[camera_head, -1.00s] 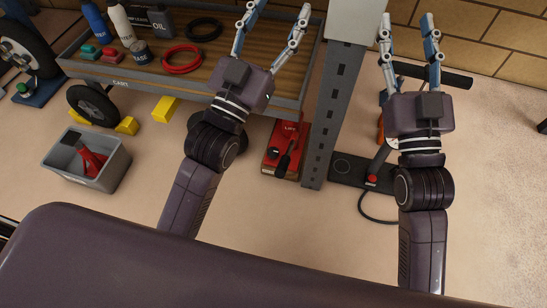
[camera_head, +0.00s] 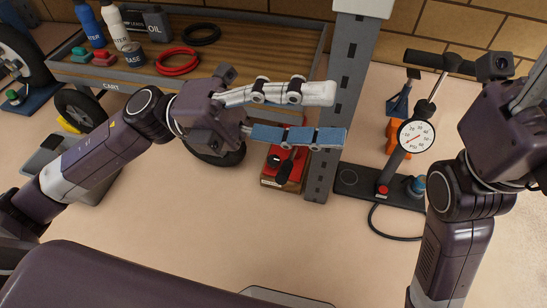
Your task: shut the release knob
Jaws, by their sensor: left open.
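A red floor jack (camera_head: 272,179) stands on the floor under the cart's right end, left of the grey post. A dark lever-like part (camera_head: 285,168) and a round dark part sit on top of it; I cannot tell which is the release knob. My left gripper (camera_head: 336,115) is open and empty, its fingers pointing right. Its blue lower finger passes above the jack in the picture and hides the jack's back; the fingertips overlap the post. No contact with the jack is visible. My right gripper (camera_head: 510,120) is at the right edge, its fingers mostly cut off.
The grey slotted post (camera_head: 322,175) stands right of the jack. A floor pump with a gauge (camera_head: 416,136) and hose is further right, near my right arm. The cart (camera_head: 130,78) holds bottles and rings. The floor in front of the jack is clear.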

